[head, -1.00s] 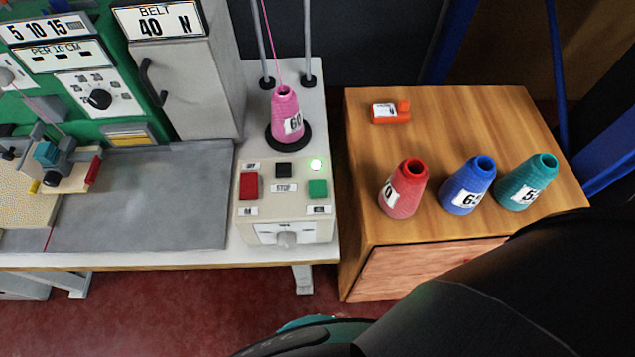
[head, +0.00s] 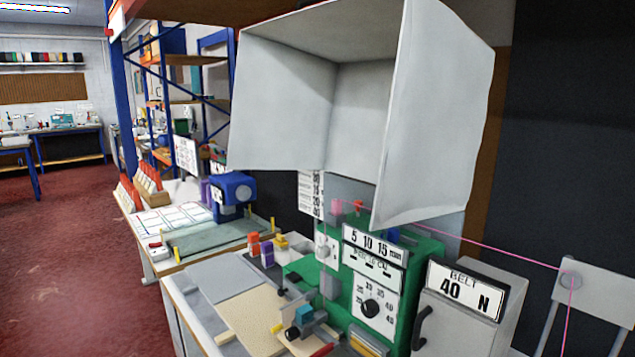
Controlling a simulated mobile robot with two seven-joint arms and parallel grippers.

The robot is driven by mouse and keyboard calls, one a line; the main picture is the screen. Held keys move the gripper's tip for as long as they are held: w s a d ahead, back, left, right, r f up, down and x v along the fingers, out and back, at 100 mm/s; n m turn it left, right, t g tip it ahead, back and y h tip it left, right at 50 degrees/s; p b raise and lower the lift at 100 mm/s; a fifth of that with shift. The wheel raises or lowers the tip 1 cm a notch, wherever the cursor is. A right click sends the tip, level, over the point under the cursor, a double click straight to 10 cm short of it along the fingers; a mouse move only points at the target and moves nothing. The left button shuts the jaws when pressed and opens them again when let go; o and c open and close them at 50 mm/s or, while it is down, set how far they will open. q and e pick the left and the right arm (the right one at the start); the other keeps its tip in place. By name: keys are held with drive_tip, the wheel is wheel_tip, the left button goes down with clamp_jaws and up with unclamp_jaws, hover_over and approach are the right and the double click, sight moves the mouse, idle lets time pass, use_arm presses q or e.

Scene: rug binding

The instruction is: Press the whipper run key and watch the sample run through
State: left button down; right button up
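The green whipper machine (head: 425,250) stands at the lower middle right, with a "5 10 15" plate and a black-knobbed dial (head: 370,308). A tan sample piece (head: 255,310) lies on the bed beside the small stitching head with a teal block (head: 304,314). A pink thread (head: 500,255) runs from the top of the machine to a grey thread stand (head: 590,290) at right. The control box with the run key is outside this view. Neither of my grippers shows.
A large open grey hood (head: 335,120) hangs over the machine. A grey belt cabinet (head: 465,325) stands to its right. A blue machine (head: 232,192) and a bench with white sheets stand behind left. Red floor (head: 70,260) is clear at left.

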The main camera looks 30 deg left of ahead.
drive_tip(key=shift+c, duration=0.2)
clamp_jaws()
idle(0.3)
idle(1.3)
